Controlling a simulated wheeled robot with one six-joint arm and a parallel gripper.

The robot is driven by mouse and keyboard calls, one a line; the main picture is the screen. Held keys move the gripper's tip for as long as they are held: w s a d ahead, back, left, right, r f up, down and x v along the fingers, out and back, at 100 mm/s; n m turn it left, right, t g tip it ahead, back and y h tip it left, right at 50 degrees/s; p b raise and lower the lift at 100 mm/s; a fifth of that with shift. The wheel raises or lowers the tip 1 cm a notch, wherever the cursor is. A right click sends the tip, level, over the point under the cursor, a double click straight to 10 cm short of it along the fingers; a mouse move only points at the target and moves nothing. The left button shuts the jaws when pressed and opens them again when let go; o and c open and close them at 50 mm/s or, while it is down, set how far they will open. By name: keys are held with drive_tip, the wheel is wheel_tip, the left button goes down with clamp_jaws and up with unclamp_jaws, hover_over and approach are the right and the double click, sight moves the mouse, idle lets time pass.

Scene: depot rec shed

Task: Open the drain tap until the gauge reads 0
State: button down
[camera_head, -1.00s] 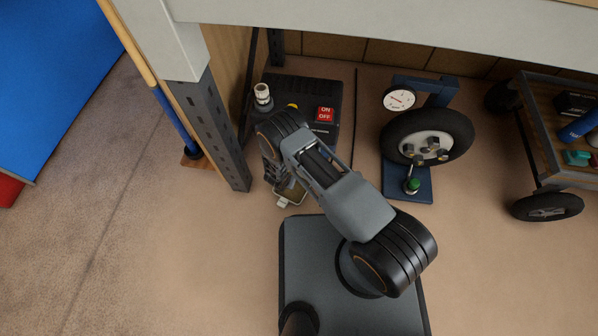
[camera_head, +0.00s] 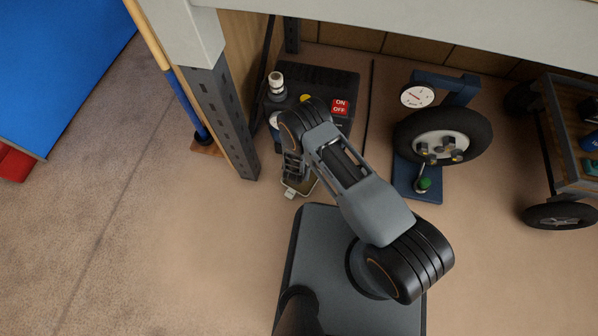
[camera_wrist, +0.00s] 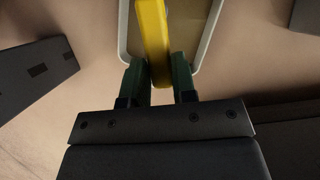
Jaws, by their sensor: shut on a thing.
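In the wrist view a yellow lever (camera_wrist: 153,40), seemingly the drain tap's handle, stands between the two green fingertips of my gripper (camera_wrist: 158,82), which is shut on it. The black compressor (camera_head: 335,82) has a red ON/OFF switch (camera_head: 340,107) and a silver-topped fitting (camera_head: 277,85). A white dial (camera_head: 274,119), probably its gauge, is partly covered by my arm; its reading cannot be made out. My arm mostly hides the gripper and tap in the head view.
A dark shelf post (camera_head: 223,120) stands close left of the compressor. To the right is a blue stand (camera_head: 418,180) with a wheel (camera_head: 443,135) and another dial (camera_head: 417,96). A cart (camera_head: 565,140) stands farther right. Bare floor lies in front.

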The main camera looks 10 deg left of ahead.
drive_tip(key=c, duration=0.9)
unclamp_jaws()
drive_tip(key=shift+r, duration=0.1)
drive_tip(key=shift+p+v, duration=2.7)
drive_tip(key=shift+v, duration=4.15)
drive_tip(key=shift+s+a, duration=0.1)
